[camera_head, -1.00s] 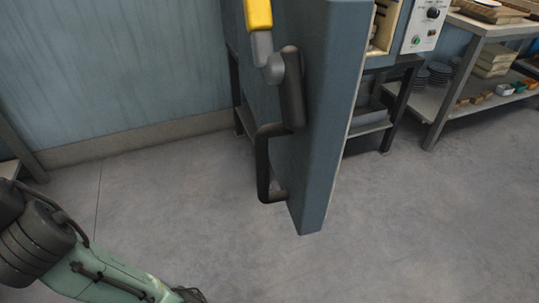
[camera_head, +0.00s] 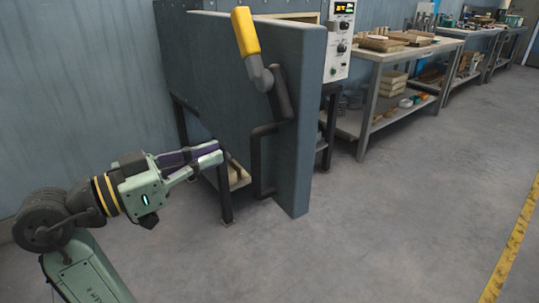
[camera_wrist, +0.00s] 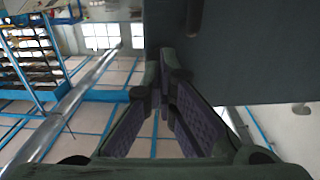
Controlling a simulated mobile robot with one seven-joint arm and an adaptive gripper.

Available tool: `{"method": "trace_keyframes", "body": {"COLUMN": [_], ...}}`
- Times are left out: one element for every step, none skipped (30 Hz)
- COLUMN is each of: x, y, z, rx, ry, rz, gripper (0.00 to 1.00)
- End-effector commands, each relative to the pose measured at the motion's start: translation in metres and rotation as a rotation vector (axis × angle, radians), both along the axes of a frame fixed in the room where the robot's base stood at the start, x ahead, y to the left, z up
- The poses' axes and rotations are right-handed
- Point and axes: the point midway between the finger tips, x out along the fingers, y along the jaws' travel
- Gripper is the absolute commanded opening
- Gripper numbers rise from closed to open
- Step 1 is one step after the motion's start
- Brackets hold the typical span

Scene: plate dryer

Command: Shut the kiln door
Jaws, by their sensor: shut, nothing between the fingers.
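The kiln door (camera_head: 300,120) is a thick blue-grey panel, standing open from the kiln, whose pale opening (camera_head: 290,17) shows just behind the door's top. A black bent handle (camera_head: 262,150) and a lever with a yellow grip (camera_head: 245,32) are on the door's outer side. My gripper (camera_head: 220,150) is shut and empty, pointing right toward the door, left of the handle. Whether it touches the door is unclear. In the wrist view the closed fingers (camera_wrist: 165,70) lie beside a large dark panel (camera_wrist: 240,50), apparently the door.
The control panel (camera_head: 340,40) is right of the opening. The kiln stands on a dark-legged stand with a low shelf (camera_head: 238,177). Workbenches (camera_head: 410,50) with trays line the wall on the right. The floor (camera_head: 380,220) in front is clear, with a yellow line (camera_head: 515,240).

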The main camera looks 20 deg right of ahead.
Motion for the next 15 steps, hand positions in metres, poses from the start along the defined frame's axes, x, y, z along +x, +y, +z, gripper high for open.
{"method": "trace_keyframes", "body": {"x": [-0.004, -0.007, -0.008, -0.008, -0.008, -0.007, -0.006, -0.005, -0.004, -0.003, -0.001, 0.001, 0.002, 0.004, 0.006], "y": [-0.004, -0.006, -0.008, -0.01, -0.012, -0.016, -0.02, -0.024, -0.031, -0.036, -0.042, -0.051, -0.057, -0.064, -0.072], "z": [-0.003, -0.005, -0.006, -0.006, -0.006, -0.006, -0.006, -0.006, -0.005, -0.005, -0.005, -0.005, -0.005, -0.005, -0.005], "rx": [0.013, 0.019, 0.024, 0.026, 0.027, 0.027, 0.027, 0.026, 0.026, 0.027, 0.025, 0.025, 0.025, 0.025, 0.025], "ry": [0.002, 0.003, 0.004, 0.004, 0.005, 0.004, 0.005, 0.004, 0.004, 0.005, 0.005, 0.005, 0.005, 0.005, 0.005], "rz": [-0.03, -0.043, -0.055, -0.059, -0.062, -0.063, -0.062, -0.062, -0.062, -0.061, -0.063, -0.062, -0.062, -0.062, -0.062], "gripper": [0.0, 0.0, 0.0, 0.0, 0.0, 0.0, 0.0, 0.0, 0.0, 0.0, 0.0, 0.0, 0.0, 0.0, 0.0]}}
